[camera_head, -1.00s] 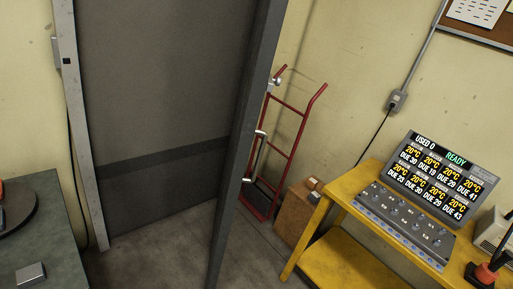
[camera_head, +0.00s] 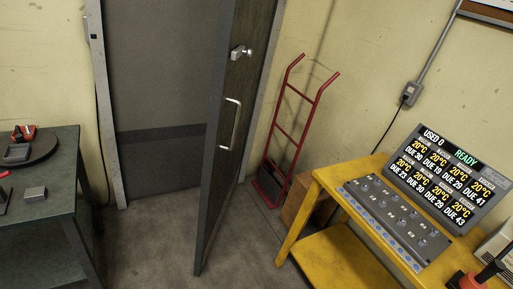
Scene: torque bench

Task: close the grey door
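The grey door (camera_head: 218,165) stands open near the middle of the view, jutting from the doorway toward me. Its narrow free edge faces me, and the face on its right side shows. That face carries a pale upright pull handle (camera_head: 231,122) and a metal knob (camera_head: 240,52) above it. A light grey door frame post (camera_head: 105,110) stands at the left of the doorway. A plain grey surface with a darker band fills the opening. The top of the door is cut off. My gripper is not in view.
A dark table (camera_head: 55,200) with a round plate and small items stands left. On the right are a red hand truck (camera_head: 297,130), a cardboard box (camera_head: 300,198) and a yellow bench (camera_head: 335,262) with a display (camera_head: 442,177). Bare floor (camera_head: 150,245) lies before the doorway.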

